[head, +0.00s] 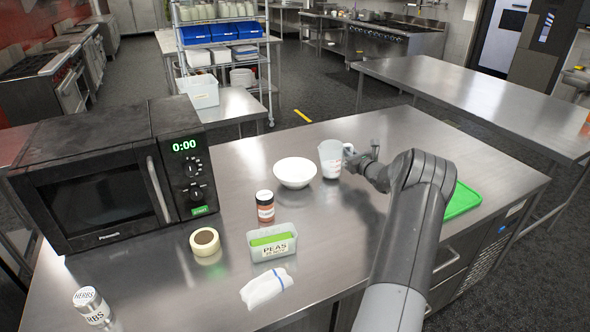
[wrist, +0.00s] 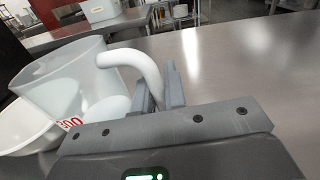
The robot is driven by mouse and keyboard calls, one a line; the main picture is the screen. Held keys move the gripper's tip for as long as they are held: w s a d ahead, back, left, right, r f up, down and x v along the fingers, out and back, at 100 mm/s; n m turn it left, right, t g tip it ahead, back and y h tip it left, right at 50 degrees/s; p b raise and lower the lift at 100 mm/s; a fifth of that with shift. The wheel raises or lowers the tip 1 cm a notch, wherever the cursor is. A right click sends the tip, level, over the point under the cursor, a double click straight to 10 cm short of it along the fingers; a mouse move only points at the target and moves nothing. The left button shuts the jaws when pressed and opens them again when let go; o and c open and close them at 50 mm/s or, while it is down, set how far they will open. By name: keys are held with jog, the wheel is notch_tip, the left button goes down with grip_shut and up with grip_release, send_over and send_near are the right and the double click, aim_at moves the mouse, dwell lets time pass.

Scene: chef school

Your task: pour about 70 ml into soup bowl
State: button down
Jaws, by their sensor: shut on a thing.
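A white soup bowl (head: 295,173) stands on the steel counter in the head view. A translucent measuring jug (head: 330,160) is just right of it. In the wrist view the jug (wrist: 62,88) fills the left side, with red marks low on its wall and its white curved handle (wrist: 150,70) reaching toward my fingers. My gripper (head: 360,155) is shut on the jug's handle from the right; in the wrist view its fingers (wrist: 160,92) close around the handle end. The bowl (wrist: 22,128) shows partly behind the jug. The jug looks upright. I cannot tell its liquid level.
A black microwave (head: 110,175) fills the counter's left. A brown spice jar (head: 265,206), a peas tub (head: 271,243), a tape roll (head: 206,245), a folded cloth (head: 266,287) and a herbs tin (head: 91,306) stand in front. A green board (head: 462,199) lies right of my arm.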

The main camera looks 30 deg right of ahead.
aim_at(321, 145)
jog(key=shift+w+a+r+n, duration=0.1)
jog(key=shift+a+r+n, duration=0.2)
jog(key=shift+r+n, duration=0.3)
jog(key=a+r+n, duration=0.1)
jog(key=r, duration=0.1)
jog(key=a+r+n, duration=0.1)
jog(key=r, duration=0.1)
jog(key=a+r+n+g, duration=0.1)
jog(key=r+n, duration=0.1)
jog(key=shift+w+a, duration=0.25)
jog(key=shift+w, duration=0.05)
jog(key=shift+w+a+r+n+g+h, duration=0.15)
jog(key=shift+a+r+n+h, duration=0.3)
jog(key=shift+a+n, duration=0.55)
jog(key=shift+w+a+r+n+g+h, duration=0.2)
jog(key=shift+a+r+n, duration=0.45)
jog(key=shift+n, duration=0.65)
jog(key=shift+a+r+n, duration=0.25)
jog(key=shift+n, duration=0.15)
jog(key=shift+w+a+n+h+p, duration=0.15)
jog(key=shift+a+n+h+p, duration=0.2)
jog(key=shift+a+n+p, duration=0.4)
jog(key=shift+w+a+r+n+g+p, duration=0.15)
jog(key=shift+a+r+n+g+p, duration=0.15)
jog(key=shift+a, duration=0.45)
